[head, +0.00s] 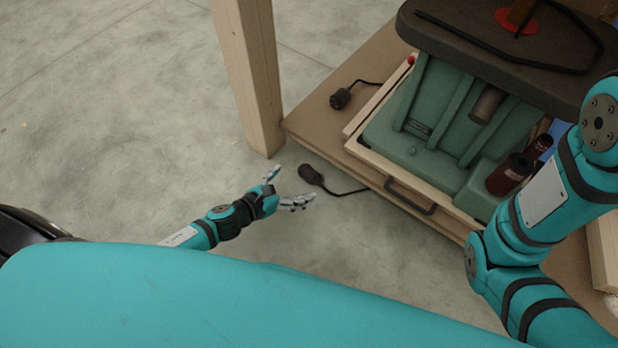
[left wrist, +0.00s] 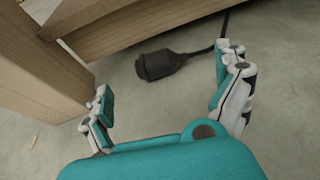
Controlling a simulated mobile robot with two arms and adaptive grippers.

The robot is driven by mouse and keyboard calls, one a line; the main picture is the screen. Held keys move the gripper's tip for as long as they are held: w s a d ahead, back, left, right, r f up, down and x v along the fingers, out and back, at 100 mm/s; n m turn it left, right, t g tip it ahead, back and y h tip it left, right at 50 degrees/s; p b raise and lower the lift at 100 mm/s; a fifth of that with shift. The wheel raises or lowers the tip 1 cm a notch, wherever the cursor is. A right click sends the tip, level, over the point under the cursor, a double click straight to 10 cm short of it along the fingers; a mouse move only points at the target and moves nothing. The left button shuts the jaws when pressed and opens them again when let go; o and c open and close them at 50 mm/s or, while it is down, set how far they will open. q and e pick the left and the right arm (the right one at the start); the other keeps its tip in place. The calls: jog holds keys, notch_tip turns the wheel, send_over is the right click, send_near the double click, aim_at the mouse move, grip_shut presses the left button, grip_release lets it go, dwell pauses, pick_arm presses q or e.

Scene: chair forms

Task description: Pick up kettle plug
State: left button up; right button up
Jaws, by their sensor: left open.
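A black plug (head: 310,174) on a dark cable hangs or lies off the front edge of the wooden bench; I cannot tell whether it touches the floor. It also shows in the left wrist view (left wrist: 160,65), ahead of and between my fingers, with its cable running up behind the right finger. My left gripper (head: 292,187) is open and empty, just short of this plug in the head view. A second black plug (head: 340,98) lies on the bench top. I cannot tell which one is the kettle plug. My right gripper is out of view.
A wooden post (head: 250,75) stands left of the plugs, close to the left finger side. The bench (head: 312,120) carries a green machine case (head: 435,100) and a drawer front with a dark handle (head: 408,197). Open concrete floor lies to the left.

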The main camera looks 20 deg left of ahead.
aim_at(309, 173)
pick_arm(q)
jog(key=shift+x, duration=0.95)
jog(key=b+x, duration=0.4)
jog(key=x, duration=0.1)
jog(key=shift+w+b, duration=0.15)
jog(key=shift+b, duration=0.15)
jog(key=shift+r, duration=0.15)
jog(key=c, duration=1.2)
jog(key=shift+c, duration=0.2)
jog(key=shift+r, duration=0.1)
